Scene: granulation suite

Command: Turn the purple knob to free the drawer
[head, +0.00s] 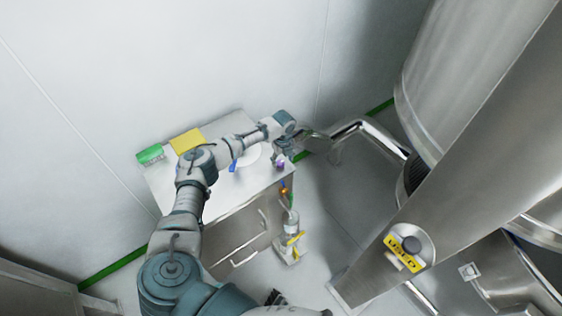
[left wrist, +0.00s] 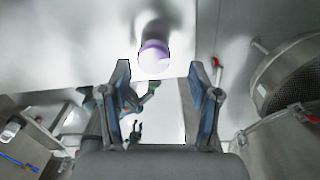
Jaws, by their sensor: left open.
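The purple knob (head: 280,166) is on the white-topped cabinet, near its right front corner. In the left wrist view the purple knob (left wrist: 154,58) shows as a round cap between and just beyond the fingertips. My left gripper (head: 287,149) is right above the knob, and in its wrist view the left gripper (left wrist: 160,72) has its two fingers wide apart with nothing held. No contact with the knob shows. The drawer front (head: 237,236) with metal handles is on the cabinet's front and looks closed. A small dark part (head: 275,297) at the bottom may be my right gripper; its jaws are unclear.
A green box (head: 150,155) and a yellow item (head: 187,141) lie on the cabinet top. A bottle-like item (head: 291,232) with yellow labels is at the cabinet's right side. A large steel vessel (head: 450,165) fills the right. Open floor lies between.

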